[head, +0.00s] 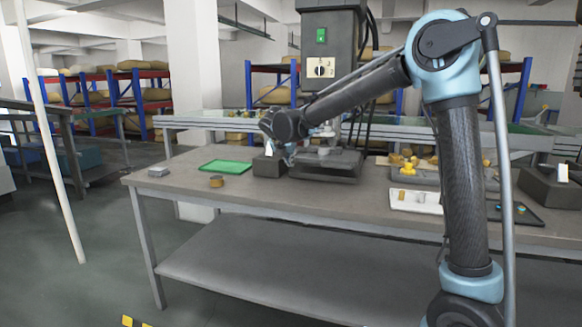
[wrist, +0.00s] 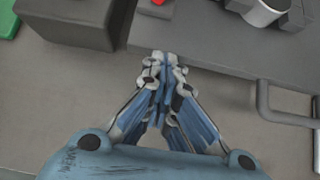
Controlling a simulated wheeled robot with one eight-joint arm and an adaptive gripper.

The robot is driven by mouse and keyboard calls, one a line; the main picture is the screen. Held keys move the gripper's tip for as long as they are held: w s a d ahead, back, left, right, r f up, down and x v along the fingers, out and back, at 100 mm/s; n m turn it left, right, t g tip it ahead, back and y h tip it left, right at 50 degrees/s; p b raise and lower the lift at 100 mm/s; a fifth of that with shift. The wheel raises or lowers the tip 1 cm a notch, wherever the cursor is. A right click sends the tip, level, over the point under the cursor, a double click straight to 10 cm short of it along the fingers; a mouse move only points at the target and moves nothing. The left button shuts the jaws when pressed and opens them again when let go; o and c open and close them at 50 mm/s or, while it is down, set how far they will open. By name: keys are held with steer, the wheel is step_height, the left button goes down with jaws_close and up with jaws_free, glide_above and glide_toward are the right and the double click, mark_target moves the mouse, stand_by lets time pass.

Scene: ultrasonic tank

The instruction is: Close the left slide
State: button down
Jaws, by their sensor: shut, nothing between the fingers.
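The machine's dark grey base (head: 325,168) sits on the bench, with a round metal cup (head: 324,150) on top. The wrist view shows the base's flat slab (wrist: 215,45) and the cup (wrist: 262,10) at top right. A grey bar handle (wrist: 268,100) sticks out from the slab's near edge at right. I cannot tell which part is the left slide. My gripper (head: 290,158) is at the left front of the base. In the wrist view my gripper (wrist: 163,62) is shut and empty, its tips over the slab's near left corner, left of the handle. Contact cannot be judged.
A dark block (wrist: 75,18) stands just left of the slab. A small red part (wrist: 158,2) shows behind my fingertips. A white tray (head: 415,201) is at right. The bench front (head: 280,197) is clear.

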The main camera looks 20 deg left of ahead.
mark_target(296, 154)
steer(key=w, duration=0.7)
steer(key=shift+d, duration=0.1)
